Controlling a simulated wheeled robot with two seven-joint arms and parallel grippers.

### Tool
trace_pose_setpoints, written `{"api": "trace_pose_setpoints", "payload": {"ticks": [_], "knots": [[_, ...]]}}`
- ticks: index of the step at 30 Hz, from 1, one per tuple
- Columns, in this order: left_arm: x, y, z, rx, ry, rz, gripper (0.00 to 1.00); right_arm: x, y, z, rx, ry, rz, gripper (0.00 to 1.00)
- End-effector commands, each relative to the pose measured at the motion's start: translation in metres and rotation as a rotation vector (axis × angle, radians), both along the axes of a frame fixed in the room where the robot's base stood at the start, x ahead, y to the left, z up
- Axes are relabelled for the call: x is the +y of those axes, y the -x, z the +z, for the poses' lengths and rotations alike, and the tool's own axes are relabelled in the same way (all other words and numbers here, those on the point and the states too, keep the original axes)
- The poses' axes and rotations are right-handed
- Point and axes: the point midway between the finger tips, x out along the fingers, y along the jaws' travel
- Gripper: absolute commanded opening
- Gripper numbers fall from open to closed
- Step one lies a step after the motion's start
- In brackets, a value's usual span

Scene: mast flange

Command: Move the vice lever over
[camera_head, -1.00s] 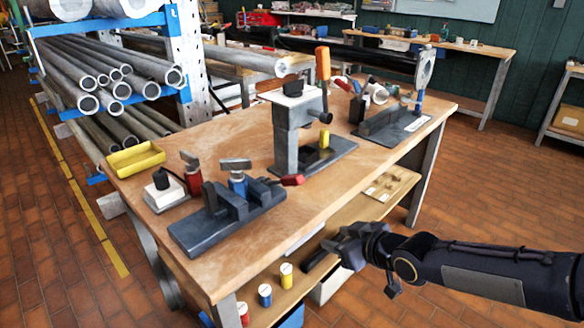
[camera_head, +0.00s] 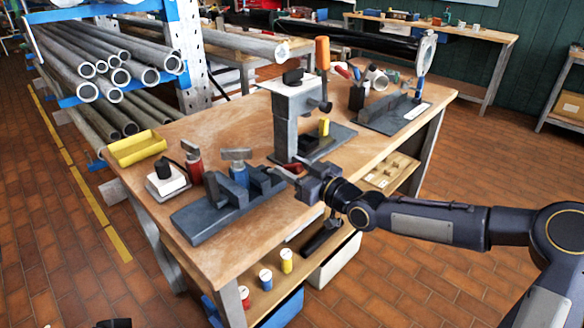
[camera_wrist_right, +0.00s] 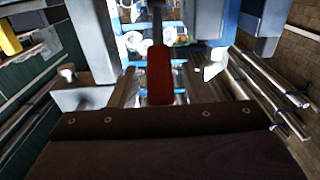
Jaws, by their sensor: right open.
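The grey vice (camera_head: 215,208) lies on the front left part of the wooden workbench. Its red lever grip (camera_wrist_right: 159,75) shows in the middle of the right wrist view, pointing toward the camera. My right gripper (camera_head: 290,178) is open at the right end of the vice, where the lever is.
A yellow tray (camera_head: 137,149), a white box (camera_head: 166,183) and red and blue clamps stand beside the vice. The workbench (camera_head: 240,255) has a lower shelf. Pipes fill a rack at left.

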Motion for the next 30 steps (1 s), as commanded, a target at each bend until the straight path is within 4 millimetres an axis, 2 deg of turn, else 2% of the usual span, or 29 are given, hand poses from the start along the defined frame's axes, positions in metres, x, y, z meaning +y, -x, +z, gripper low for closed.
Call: {"api": "trace_pose_setpoints", "payload": {"ticks": [9, 19, 30], "knots": [[0.0, 0.0, 0.0001, 0.0, 0.0, 0.0, 0.0, 0.0028, -0.0026, -0.0002, 0.001, 0.0, 0.0, 0.44], [0.0, 0.0, 0.0001, 0.0, 0.0, 0.0, 0.0, 0.0027, -0.0024, -0.0001, 0.001, 0.0, 0.0, 0.0], [0.0, 0.0, 0.005, 0.0, 0.0, 0.0, 0.0, 0.0033, -0.0031, 0.0037, 0.011, 0.011, 0.0, 0.0]]}}
